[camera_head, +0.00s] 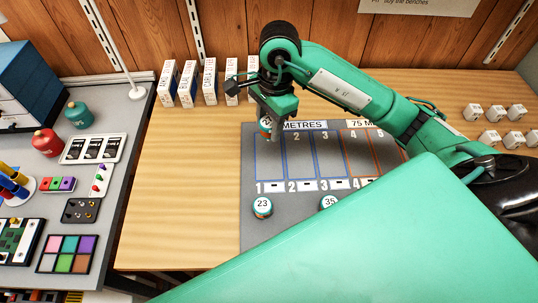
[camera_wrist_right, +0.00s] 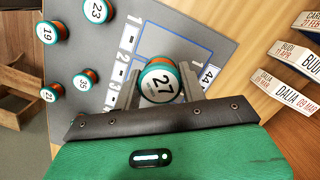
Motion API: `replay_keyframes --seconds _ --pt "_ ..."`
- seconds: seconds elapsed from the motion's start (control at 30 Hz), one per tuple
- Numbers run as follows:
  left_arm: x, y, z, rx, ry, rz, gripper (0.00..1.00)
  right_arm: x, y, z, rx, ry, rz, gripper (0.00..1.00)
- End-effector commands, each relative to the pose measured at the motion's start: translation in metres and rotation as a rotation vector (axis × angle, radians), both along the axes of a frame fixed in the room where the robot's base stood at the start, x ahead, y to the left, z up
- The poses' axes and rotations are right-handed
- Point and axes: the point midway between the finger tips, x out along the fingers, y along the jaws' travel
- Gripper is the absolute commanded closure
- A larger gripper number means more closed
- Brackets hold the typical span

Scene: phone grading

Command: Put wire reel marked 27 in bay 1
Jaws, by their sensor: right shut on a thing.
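The wire reel marked 27 (camera_wrist_right: 158,82), white-topped with teal and orange sides, is between the fingers of my right gripper (camera_wrist_right: 160,88), which is shut on it. In the head view the right gripper (camera_head: 267,122) is at the far end of bay 1 (camera_head: 270,160), and part of the reel (camera_head: 265,124) shows beside it. Bay 1 is a blue-outlined strip on the grey board (camera_head: 248,222), with the number 1 at its near end. I cannot tell whether the reel touches the board. My left gripper is not in view.
The reel marked 23 (camera_head: 263,206) and the reel marked 35 (camera_head: 329,202) stand on the near part of the board; the wrist view also shows reel 19 (camera_wrist_right: 46,33). White name boxes (camera_head: 209,82) stand behind. My green arm part hides the board's near right.

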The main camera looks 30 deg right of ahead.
Motion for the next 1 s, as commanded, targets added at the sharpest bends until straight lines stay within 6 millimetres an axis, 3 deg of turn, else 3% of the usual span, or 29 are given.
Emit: replay_keyframes --seconds 0.2,0.4,0.63,0.83,1.0 --pt "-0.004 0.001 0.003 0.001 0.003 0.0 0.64 -0.002 -0.001 -0.054 -0.002 0.008 -0.001 0.81" --pt "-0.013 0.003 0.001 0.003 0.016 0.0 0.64 -0.001 0.0 -0.089 0.0 0.003 0.0 0.81" --pt "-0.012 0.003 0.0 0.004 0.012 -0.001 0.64 0.0 -0.001 -0.106 -0.001 0.002 0.0 0.81" --pt "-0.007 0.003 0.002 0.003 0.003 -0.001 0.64 -0.001 0.0 -0.133 -0.001 0.003 -0.001 0.81" --pt "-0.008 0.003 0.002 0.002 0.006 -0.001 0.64 0.0 0.0 -0.137 -0.001 -0.001 0.002 0.81"
